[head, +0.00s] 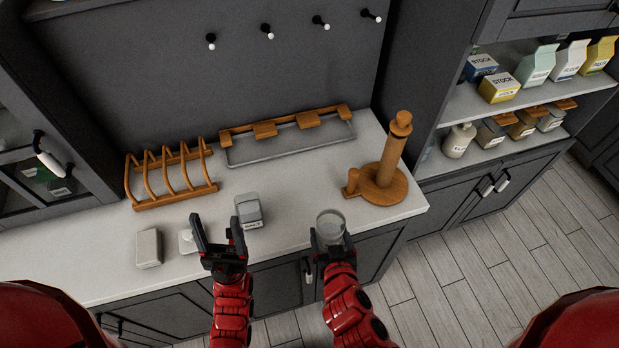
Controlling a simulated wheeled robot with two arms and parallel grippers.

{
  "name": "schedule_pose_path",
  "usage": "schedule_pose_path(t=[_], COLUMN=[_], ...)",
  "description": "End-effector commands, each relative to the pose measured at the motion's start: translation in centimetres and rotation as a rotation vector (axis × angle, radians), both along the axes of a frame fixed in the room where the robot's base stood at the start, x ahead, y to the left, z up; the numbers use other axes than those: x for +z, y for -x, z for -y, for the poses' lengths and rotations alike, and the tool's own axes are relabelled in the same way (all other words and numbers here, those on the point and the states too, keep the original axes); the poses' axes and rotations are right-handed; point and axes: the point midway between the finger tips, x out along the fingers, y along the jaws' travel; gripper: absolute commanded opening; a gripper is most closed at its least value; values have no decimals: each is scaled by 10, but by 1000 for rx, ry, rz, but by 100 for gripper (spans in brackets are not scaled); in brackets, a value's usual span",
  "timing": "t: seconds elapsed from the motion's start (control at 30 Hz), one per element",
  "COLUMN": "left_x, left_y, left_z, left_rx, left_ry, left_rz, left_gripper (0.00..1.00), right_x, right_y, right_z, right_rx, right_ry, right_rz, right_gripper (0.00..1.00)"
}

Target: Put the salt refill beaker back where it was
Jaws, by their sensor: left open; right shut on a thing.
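My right gripper (330,240) is shut on a small clear round beaker (331,224), which I take to be the salt refill beaker. It holds the beaker near the counter's front edge; I cannot tell whether its base touches the counter. The beaker's lower part is hidden by the gripper. My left gripper (217,232) is open and empty, over the front of the counter. Left of it is a small white item (187,241), partly hidden by the gripper. A grey lidded canister (248,210) with a label stands just behind and right of my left gripper.
A pale block-like container (149,248) stands at the counter's left. A wooden rack (170,178), a long rail rack (290,137) and a wooden roll holder (383,180) stand along the back and right. Shelves with cartons (498,87) are at the right. The middle counter (285,190) is clear.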

Motion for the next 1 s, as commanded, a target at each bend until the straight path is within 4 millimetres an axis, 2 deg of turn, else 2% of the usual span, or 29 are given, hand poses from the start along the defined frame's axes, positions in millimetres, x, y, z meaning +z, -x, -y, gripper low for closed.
schedule_pose_path(t=[0.07, 0.17, 0.5, 0.63, 0.8, 1.0], left_x=[1, -11, -70, -59, -44, -40], left_y=[0, 0, 0, 0, 0, 0], left_z=[0, 0, 0, 0, 0, 0], left_rx=[0, 0, 0, 0, 0, 0], left_ry=[0, 0, 0, 0, 0, 0], left_rz=[0, 0, 0, 0, 0, 0], left_gripper=[68, 68, 68, 68, 68, 68], right_x=[4, -1, -10, -3, -5, -10], right_y=[-1, -13, -81, -108, -134, -147], right_z=[-4, -7, -23, -31, -38, -42], right_rx=[5, 0, 2, 3, 4, 5], right_ry=[-1, -4, 1, 2, 3, 2], right_rz=[2, 1, 6, 0, -4, -3], right_gripper=[1, 1, 1, 1, 1, 1])
